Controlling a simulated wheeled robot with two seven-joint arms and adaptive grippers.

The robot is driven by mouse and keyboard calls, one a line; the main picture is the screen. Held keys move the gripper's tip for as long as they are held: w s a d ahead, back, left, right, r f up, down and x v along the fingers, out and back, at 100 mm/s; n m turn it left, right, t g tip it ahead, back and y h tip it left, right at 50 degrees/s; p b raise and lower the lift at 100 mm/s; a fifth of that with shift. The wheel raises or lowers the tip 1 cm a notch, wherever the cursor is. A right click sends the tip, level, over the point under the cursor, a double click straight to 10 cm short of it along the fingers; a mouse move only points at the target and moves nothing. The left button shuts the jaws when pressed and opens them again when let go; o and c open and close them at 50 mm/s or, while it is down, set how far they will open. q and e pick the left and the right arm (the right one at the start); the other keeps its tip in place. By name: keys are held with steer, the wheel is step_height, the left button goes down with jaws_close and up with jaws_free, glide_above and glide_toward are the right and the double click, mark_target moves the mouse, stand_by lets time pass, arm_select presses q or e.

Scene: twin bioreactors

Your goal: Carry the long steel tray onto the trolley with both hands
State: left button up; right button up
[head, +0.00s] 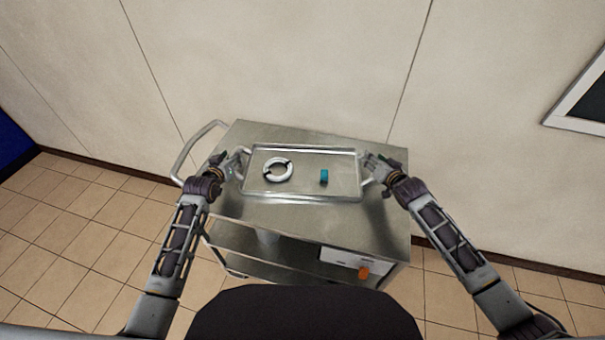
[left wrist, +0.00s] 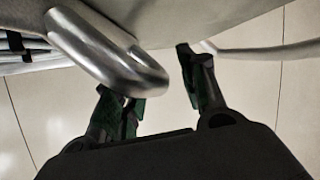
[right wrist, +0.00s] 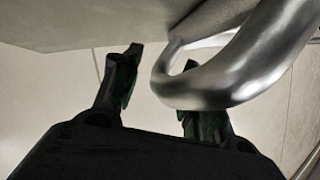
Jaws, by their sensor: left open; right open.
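The long steel tray (head: 300,172) lies flat on the top of the steel trolley (head: 385,222). It carries a white ring and a small teal block. My left gripper (head: 238,160) is open at the tray's left end; in the left wrist view a bent tray handle (left wrist: 105,50) overlaps one finger of the open jaws (left wrist: 150,85). My right gripper (head: 370,166) is open at the right end; in the right wrist view the other handle (right wrist: 235,75) hides part of one finger of the jaws (right wrist: 162,85). Whether either handle touches the fingers is unclear.
The white ring (head: 277,169) and teal block (head: 324,176) lie apart on the tray. The trolley has a push handle (head: 190,152) at its left and lower shelves. A white box (head: 340,257) and an orange object (head: 364,272) show below. A wall stands behind.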

arm_select(q)
steer(key=shift+s, duration=0.15)
steer(key=v, duration=1.1)
steer(key=shift+s+r, duration=0.2)
steer(key=shift+s, duration=0.1)
arm_select(e)
steer(key=shift+a, duration=0.1)
steer(key=shift+s, duration=0.15)
stand_by(0.5)
steer(key=v, duration=1.1)
steer(key=shift+s, duration=0.35)
stand_by(0.4)
steer(key=shift+r, duration=0.15)
stand_by(0.5)
